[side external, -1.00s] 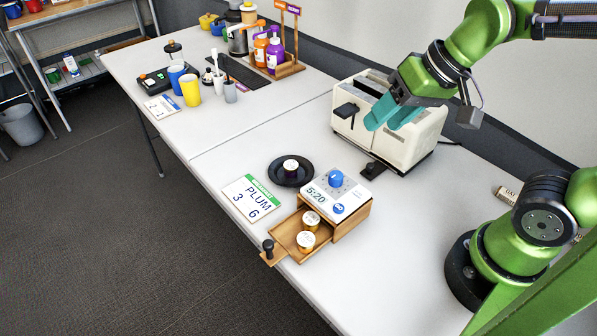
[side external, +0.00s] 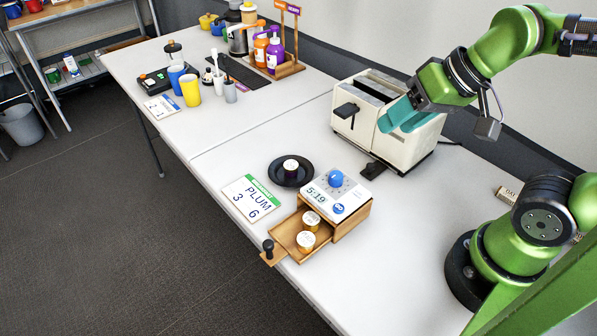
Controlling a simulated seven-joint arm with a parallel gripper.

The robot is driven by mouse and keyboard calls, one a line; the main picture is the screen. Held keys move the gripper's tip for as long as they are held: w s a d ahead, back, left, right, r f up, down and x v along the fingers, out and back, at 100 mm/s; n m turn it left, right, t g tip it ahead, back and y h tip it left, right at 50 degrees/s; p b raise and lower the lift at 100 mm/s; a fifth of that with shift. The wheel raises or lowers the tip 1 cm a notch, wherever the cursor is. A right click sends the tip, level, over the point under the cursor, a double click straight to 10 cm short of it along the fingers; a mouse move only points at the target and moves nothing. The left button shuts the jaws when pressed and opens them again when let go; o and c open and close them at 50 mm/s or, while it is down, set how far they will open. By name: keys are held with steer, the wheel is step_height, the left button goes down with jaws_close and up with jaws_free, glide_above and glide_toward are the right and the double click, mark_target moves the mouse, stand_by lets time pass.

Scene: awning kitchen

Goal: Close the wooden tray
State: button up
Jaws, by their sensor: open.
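The wooden tray (side external: 283,239) is a shallow drawer pulled out from a wooden box (side external: 350,222) near the table's front edge. It has a dark knob (side external: 268,246) at its outer end and holds two small white-lidded cups (side external: 306,240). A white timer-like panel reading 5:19 (side external: 330,196), with a blue knob, sits on the box. My gripper (side external: 398,117), with teal fingers, is open and empty. It is in front of the toaster in the picture, up and to the right of the tray, well apart from it.
A cream toaster (side external: 405,151) stands behind the box. Mugs and bottles stand at the far end.

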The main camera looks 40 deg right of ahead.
steer(key=w+a+f+m+g+h, duration=0.3)
steer(key=w+a+m+g, duration=0.35)
steer(key=w+a, duration=0.85)
steer(key=m+g+h, duration=0.3)
steer(key=m, duration=1.4)
glide_toward(267, 243)
steer(key=x, duration=0.8)
steer(key=shift+s+d+f, duration=0.1)
steer(key=shift+d+f, duration=0.05)
steer(key=shift+f, duration=0.1)
jaws_close()
